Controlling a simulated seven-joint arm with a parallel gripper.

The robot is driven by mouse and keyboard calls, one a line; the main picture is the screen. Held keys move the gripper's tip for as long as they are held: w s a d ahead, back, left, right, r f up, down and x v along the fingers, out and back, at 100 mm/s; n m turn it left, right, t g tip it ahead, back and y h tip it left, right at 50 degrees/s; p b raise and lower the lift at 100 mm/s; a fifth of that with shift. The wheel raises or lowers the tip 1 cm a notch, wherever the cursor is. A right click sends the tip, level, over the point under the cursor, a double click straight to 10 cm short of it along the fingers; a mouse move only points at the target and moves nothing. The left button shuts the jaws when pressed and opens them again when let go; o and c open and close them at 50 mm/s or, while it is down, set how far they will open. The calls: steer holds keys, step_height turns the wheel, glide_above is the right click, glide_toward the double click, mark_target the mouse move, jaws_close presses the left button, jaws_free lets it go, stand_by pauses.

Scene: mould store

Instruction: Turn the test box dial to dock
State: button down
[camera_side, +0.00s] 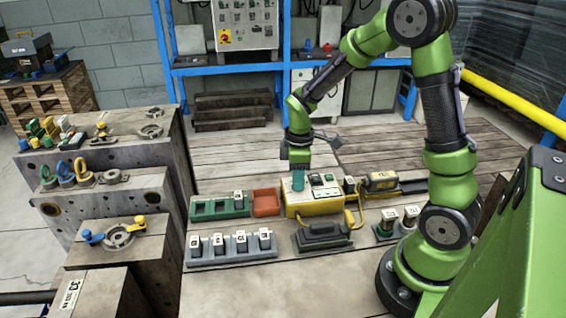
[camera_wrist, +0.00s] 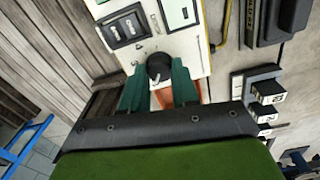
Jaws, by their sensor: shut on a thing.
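The test box (camera_side: 314,197) is a cream panel on a yellow body in the middle of the bench. Its face also fills the top of the wrist view (camera_wrist: 195,42). The black round dial (camera_wrist: 159,67) has a pale pointer mark and sits near the panel's lower edge there. My gripper (camera_side: 298,184) points down at the left part of the test box. In the wrist view its green fingers (camera_wrist: 159,84) are shut on the dial, one on each side. The dial is hidden behind the fingers in the side view, and I cannot read its position labels.
An orange-red bin (camera_side: 266,202) and a green tray (camera_side: 219,207) stand left of the box. A grey rack (camera_side: 231,248) with several labelled blocks and a dark-handled tool (camera_side: 322,236) lie in front.

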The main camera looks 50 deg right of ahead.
steer(key=m, duration=0.7)
steer(key=shift+r, duration=0.1)
steer(key=m, duration=1.6)
steer(key=shift+m, duration=0.3)
steer(key=m, duration=0.3)
steer(key=shift+m+g, duration=0.3)
steer(key=shift+m, duration=1.7)
steer(key=c, duration=0.8)
jaws_free()
steer(key=shift+d, duration=0.1)
steer(key=shift+c, duration=0.2)
